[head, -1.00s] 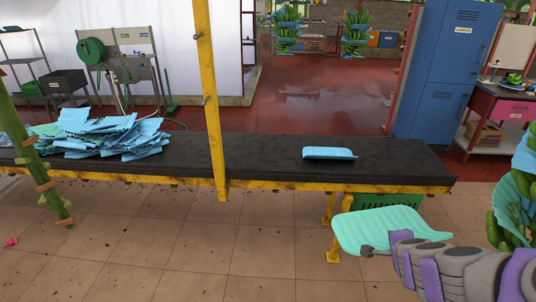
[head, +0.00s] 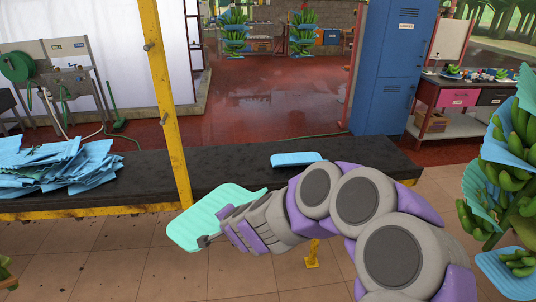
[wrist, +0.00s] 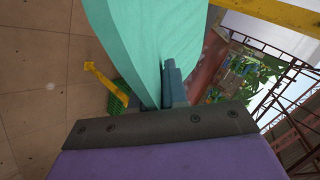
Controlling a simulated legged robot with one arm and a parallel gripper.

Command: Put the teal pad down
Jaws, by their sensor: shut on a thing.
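The teal pad (head: 208,216) is a thin ribbed sheet in the head view, held out in front of the black-topped bench (head: 230,166) near its front edge. My gripper (head: 206,240) is shut on the pad's near edge. In the wrist view the pad (wrist: 140,45) rises from between the gripper's fingers (wrist: 173,85) and fills the upper middle. The pad is in the air; its exact height against the bench top is hard to tell.
A blue pad (head: 297,159) lies on the bench to the right. A pile of blue pads (head: 55,168) covers its left part. A yellow post (head: 166,100) stands at the bench. A banana stem with blue pads (head: 505,160) hangs at the right. The bench top between post and blue pad is bare.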

